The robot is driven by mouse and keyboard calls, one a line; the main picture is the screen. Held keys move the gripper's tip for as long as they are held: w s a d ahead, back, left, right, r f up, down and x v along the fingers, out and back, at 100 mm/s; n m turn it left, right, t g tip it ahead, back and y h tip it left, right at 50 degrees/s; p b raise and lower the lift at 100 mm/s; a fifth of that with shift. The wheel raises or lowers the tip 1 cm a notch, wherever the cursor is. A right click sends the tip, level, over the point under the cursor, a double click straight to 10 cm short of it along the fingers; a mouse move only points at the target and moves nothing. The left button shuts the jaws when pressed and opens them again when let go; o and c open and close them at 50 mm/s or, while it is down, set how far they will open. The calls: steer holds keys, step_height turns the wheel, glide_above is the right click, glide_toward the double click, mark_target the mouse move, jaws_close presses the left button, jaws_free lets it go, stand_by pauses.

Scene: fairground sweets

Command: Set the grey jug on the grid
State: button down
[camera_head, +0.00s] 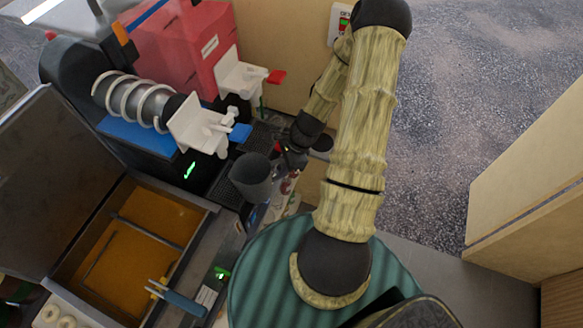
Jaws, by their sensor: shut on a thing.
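The grey jug (252,178) is a dark, open-topped cup seen from above, in front of the drinks machine. My gripper (284,158) is at the jug's right side near the rim and is shut on it; its fingertips are small and partly hidden. A black slatted grid (212,172) lies below the white tap with the blue lever, just left of the jug. Another black grid (262,136) lies below the tap with the red lever, behind the jug. The jug's base is hard to see, so I cannot tell whether it touches a grid.
The slush machine (147,100) with a white spiral and a red tank (190,48) stand behind. A fryer with orange oil (140,240) is at the lower left, with blue-handled tongs (178,298) near it. A green striped round surface (262,270) is at bottom centre. Floor is open at right.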

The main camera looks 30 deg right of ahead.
steer(key=shift+w+a+f, duration=0.2)
steer(key=shift+w+a, duration=0.7)
steer(key=shift+w, duration=0.4)
steer(key=shift+w+a+f, duration=0.15)
steer(key=shift+w+a, duration=0.8)
steer(key=shift+w, duration=0.3)
steer(key=shift+w+a+f, duration=0.2)
steer(key=shift+w+a, duration=0.7)
steer(key=shift+w, duration=0.4)
steer(key=shift+s+f+b, duration=0.2)
steer(key=shift+s+b, duration=0.15)
steer(key=shift+b, duration=0.05)
steer(key=c, duration=1.3)
jaws_free()
steer(key=shift+d, duration=0.1)
steer(key=b+v, duration=0.4)
steer(key=v, duration=1.3)
steer(key=shift+d+r+b, duration=0.1)
steer(key=shift+r+b, duration=0.05)
steer(key=shift+b, duration=0.15)
